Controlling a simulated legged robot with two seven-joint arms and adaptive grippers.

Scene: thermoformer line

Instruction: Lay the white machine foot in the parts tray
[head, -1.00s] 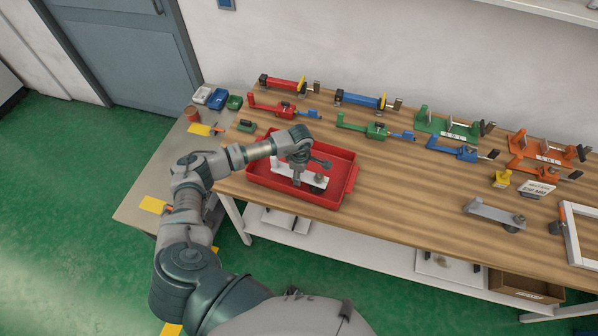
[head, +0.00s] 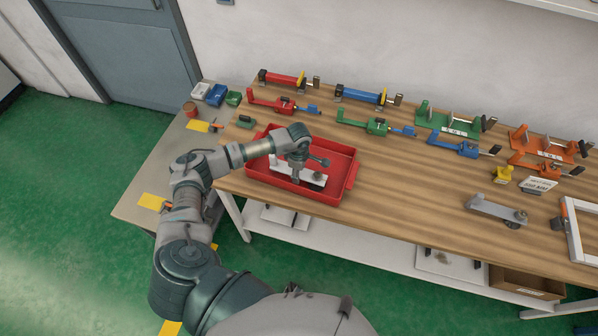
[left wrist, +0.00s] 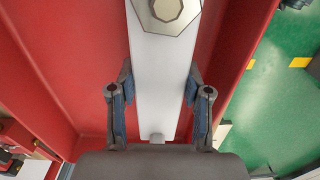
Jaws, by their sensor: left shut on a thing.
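The white machine foot (head: 313,176) is a long white bar in the red parts tray (head: 350,180), over its floor. I cannot tell whether it touches the floor. My left gripper (head: 296,178) reaches down into the tray from above and is shut on the bar. In the left wrist view the white foot (left wrist: 160,70) runs between the two fingers of the left gripper (left wrist: 160,88), with a hex nut at its far end. Red tray walls (left wrist: 240,60) show on both sides. My right gripper is not in view.
A grey foot-like part (head: 490,208) lies on the wooden table (head: 400,200) to the right. Red, blue, green and orange clamps stand along the back. A white frame (head: 578,235) is at the right edge. Table space right of the tray is clear.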

